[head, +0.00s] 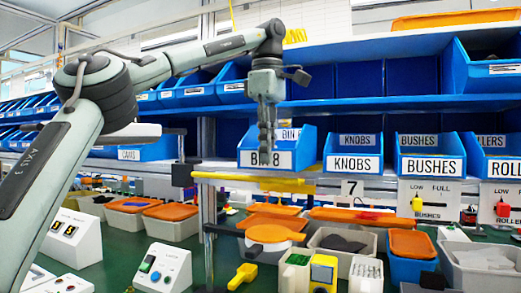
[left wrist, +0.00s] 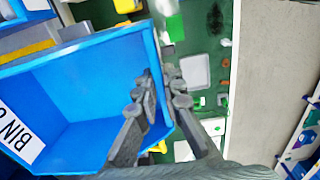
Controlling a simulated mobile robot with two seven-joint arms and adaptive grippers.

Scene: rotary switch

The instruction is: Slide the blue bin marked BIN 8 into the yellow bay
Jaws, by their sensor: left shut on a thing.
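The blue bin marked BIN 8 (head: 304,148) is at the front of the lower shelf, left of the KNOBS bin. It is empty in the left wrist view (left wrist: 90,90), where part of its white label shows. My left gripper (head: 266,150) comes down from above at the bin's front, covering part of the label. In the left wrist view its fingers (left wrist: 160,88) straddle the bin's wall, one inside and one outside. Yellow edging (head: 255,179) of the bay runs below the bin; how far the bin sits in the bay cannot be told. My right gripper is not in view.
The KNOBS bin (head: 351,150) stands close on the right, then the BUSHES bin (head: 430,150). An upper shelf with blue bins (head: 478,72) overhangs. Below is a green bench crowded with orange-lidded boxes (head: 273,234) and a yellow-handled tool (head: 243,275).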

